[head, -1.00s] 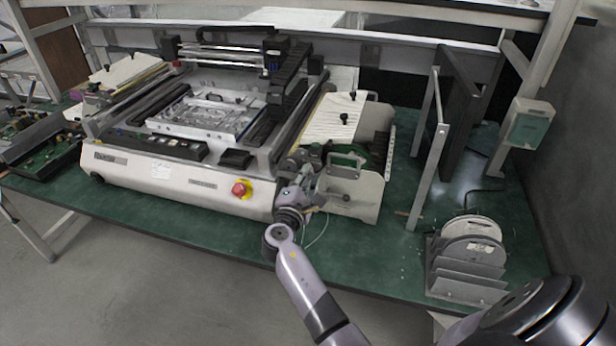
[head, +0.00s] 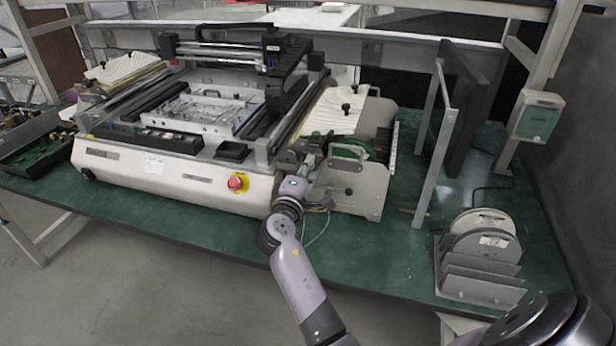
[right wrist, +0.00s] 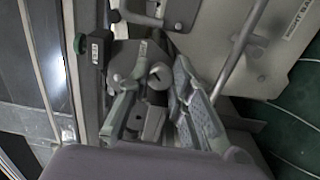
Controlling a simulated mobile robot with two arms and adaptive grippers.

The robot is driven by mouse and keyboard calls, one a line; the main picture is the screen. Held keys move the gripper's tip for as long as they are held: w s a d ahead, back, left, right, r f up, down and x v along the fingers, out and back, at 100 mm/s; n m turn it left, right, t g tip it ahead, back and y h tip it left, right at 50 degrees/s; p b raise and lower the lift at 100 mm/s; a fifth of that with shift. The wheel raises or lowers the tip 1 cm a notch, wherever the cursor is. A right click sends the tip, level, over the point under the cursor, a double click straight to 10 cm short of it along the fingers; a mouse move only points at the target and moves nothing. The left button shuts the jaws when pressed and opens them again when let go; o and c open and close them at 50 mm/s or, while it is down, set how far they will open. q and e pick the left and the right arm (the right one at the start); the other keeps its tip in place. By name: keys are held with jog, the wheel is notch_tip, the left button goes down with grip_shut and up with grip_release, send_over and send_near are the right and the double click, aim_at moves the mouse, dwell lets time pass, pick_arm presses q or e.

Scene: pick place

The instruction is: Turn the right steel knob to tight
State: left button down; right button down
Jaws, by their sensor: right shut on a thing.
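The steel knob (right wrist: 158,75) shows in the right wrist view as a round grey metal piece near the middle, between the finger tips. My right gripper (right wrist: 160,92) is shut on it, with one finger on either side. In the head view my right gripper (head: 313,155) reaches in at the right front corner of the cream machine (head: 190,185), beside its metal side plate. There the knob is hidden by the gripper and wrist. The knob's turn mark cannot be read. My left gripper is not in view.
A red stop button (head: 236,182) sits on the machine front, left of my right wrist. The metal side plate (head: 362,190) and a thin cable (head: 318,232) are close on the right. A grey rack with discs (head: 480,270) stands at the bench's right front.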

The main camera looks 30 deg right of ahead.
jog(key=shift+f, duration=0.1)
jog(key=c, duration=1.4)
grip_release()
